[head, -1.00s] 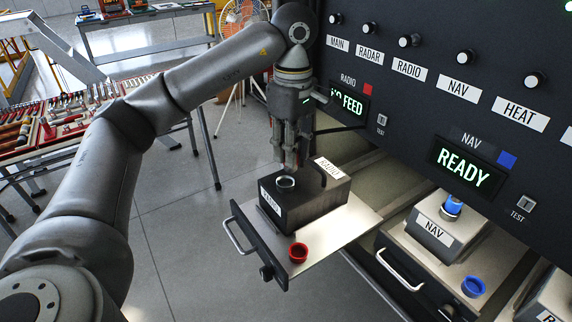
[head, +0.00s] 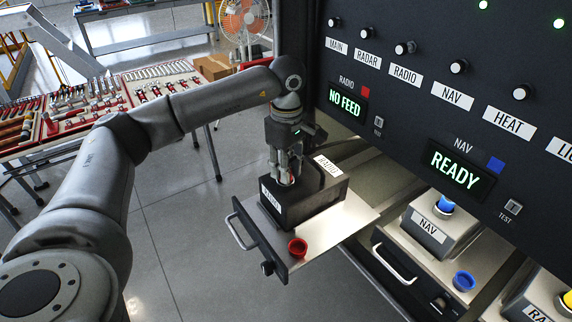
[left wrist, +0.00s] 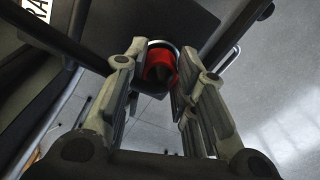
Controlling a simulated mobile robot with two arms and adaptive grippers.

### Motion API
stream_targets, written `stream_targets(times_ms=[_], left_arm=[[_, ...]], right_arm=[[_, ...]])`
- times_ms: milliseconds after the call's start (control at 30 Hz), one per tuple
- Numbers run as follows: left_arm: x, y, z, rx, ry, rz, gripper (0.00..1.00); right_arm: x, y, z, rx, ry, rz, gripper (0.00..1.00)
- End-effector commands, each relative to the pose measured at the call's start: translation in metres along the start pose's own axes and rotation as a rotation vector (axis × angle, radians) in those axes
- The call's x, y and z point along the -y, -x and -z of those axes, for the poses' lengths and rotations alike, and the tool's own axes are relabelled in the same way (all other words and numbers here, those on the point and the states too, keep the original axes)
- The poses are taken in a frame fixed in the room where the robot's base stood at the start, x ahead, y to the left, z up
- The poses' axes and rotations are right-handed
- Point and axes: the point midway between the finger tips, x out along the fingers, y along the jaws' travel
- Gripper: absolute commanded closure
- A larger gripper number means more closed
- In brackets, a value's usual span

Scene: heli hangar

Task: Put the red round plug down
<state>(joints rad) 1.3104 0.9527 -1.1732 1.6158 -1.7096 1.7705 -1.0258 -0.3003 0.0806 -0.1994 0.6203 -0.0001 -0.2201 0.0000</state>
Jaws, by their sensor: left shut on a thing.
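My left gripper (head: 286,178) is shut on the red round plug (left wrist: 160,66), low over the top of the dark RADIO box (head: 318,200). In the left wrist view the plug sits between the two fingers (left wrist: 150,90), with a pale ring around its far edge. A red round cup (head: 297,248) stands on the pulled-out tray (head: 335,232) in front of the box. My right gripper is not in view.
A black panel (head: 420,75) rises behind the tray; its RADIO display (head: 346,103) reads NO FEED. To the right are a NAV box (head: 428,226) with a blue plug, and a blue cup (head: 464,281). A tool table (head: 110,105) stands at left.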

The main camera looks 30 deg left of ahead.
Motion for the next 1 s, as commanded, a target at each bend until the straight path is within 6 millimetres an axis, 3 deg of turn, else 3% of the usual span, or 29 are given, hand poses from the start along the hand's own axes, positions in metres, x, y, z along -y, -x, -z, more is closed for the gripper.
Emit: stream_targets(times_ms=[133,167,300,767,1000], left_arm=[[0.000,-0.004,0.000,0.000,0.000,0.000,0.98],[0.000,-0.003,0.000,0.000,0.000,-0.001,0.72],[0.000,-0.003,0.000,0.000,0.000,0.000,0.54],[-0.001,0.004,0.000,0.001,0.000,-0.003,0.52],[-0.002,0.052,-0.001,0.001,-0.001,-0.009,0.52]], right_arm=[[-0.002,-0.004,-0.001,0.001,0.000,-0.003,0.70],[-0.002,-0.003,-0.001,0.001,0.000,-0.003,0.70],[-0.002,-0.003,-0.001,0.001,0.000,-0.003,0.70],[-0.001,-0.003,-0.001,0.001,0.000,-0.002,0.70],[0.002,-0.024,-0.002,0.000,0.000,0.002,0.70]])
